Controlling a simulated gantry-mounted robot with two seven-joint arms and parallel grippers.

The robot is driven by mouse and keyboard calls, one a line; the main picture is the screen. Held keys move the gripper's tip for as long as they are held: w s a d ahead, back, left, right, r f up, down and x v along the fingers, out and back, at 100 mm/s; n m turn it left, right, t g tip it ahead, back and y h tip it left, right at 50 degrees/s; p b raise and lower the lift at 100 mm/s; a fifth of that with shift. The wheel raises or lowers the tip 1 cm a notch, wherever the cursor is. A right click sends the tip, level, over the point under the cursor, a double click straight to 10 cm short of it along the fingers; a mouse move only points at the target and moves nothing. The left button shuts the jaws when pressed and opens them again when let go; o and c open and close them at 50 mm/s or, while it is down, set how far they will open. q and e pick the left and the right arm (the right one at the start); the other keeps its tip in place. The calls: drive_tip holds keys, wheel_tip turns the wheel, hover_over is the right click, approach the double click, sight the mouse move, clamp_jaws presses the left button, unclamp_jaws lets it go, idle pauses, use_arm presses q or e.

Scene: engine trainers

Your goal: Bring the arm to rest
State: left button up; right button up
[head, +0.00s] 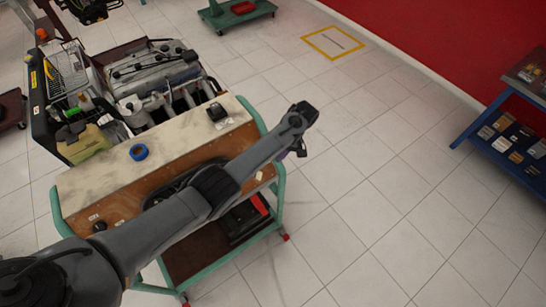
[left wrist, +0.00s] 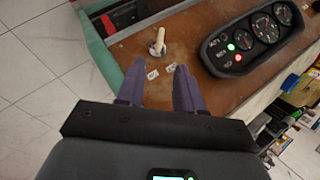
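My left arm (head: 205,190) reaches in from the lower left of the head view, stretched across the teal-framed cart. Its gripper end (head: 299,148) hangs beyond the cart's right end and looks small and dark there. In the left wrist view my left gripper (left wrist: 159,88) has its two purple-grey fingers apart with nothing between them. The cart's brown board, with small white labels, shows behind the fingertips. My right gripper is in neither view.
An engine trainer (head: 155,75) stands behind. Floor right of the cart is clear.

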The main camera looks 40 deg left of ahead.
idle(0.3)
use_arm(q)
drive_tip(key=s+d+f+m+t, duration=0.2)
drive_tip(key=s+d+f+m, duration=0.1)
drive_tip(key=s+f, duration=0.3)
drive_tip(key=s+d+r+m+t+h, duration=0.1)
drive_tip(key=s+d+m+t+h, duration=0.15)
drive_tip(key=s, duration=0.65)
drive_tip(key=s+d+r+m+t+h, duration=0.1)
drive_tip(key=s+d+m+t, duration=0.15)
drive_tip(key=s, duration=0.75)
drive_tip(key=s+r+m+t, duration=0.1)
drive_tip(key=s+r+m, duration=0.1)
drive_tip(key=s+r, duration=0.45)
wheel_tip(320, 180, up, 15)
drive_tip(key=p, duration=1.4)
drive_tip(key=shift+w+f+t, duration=0.15)
drive_tip(key=shift+w+t, duration=0.05)
drive_tip(key=shift+t, duration=0.1)
drive_tip(key=shift+a, duration=0.1)
